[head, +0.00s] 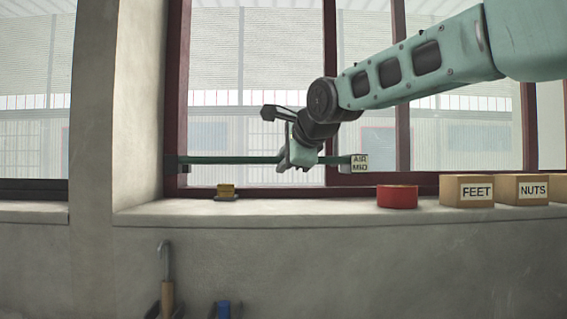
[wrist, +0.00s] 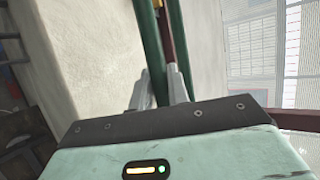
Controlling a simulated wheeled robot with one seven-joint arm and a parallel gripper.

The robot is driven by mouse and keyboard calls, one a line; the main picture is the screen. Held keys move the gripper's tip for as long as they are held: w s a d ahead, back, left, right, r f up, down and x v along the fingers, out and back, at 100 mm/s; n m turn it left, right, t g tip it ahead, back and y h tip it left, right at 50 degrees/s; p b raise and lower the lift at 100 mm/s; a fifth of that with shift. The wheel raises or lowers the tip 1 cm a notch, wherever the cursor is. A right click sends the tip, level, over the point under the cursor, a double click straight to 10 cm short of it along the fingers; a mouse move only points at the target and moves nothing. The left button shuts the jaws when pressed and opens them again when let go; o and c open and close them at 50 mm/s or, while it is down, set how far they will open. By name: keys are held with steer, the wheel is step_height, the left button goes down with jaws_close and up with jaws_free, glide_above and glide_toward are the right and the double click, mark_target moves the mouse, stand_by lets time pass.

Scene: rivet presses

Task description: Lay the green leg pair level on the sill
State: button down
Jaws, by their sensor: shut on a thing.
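The green leg pair (head: 230,160) is a long, thin green bar. In the head view it lies nearly level across the window, a little above the sill (head: 300,208) and apart from it. A pale tag (head: 359,163) that seems to read "AIR MID" shows at its right end. My gripper (head: 286,159) is shut on it right of its middle. In the wrist view two green lengths (wrist: 150,45) run up past the fingers of my gripper (wrist: 160,92). The fingers hide part of the grip.
A small yellow block on a dark base (head: 227,191) stands on the sill below the bar. A red roll (head: 397,197), a FEET box (head: 467,190) and a NUTS box (head: 522,189) stand at the right. Window posts are close behind. Tools (head: 166,285) show below the sill.

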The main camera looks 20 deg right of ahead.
mark_target(284, 210)
steer(key=shift+s, duration=0.1)
steer(key=shift+f+b, duration=0.2)
steer(key=shift+b, duration=0.35)
step_height(284, 210, down, 7)
steer(key=b, duration=0.8)
steer(key=shift+f, duration=0.1)
steer(key=c, duration=1.3)
jaws_free()
steer(key=shift+o, duration=0.2)
steer(key=shift+f, duration=0.1)
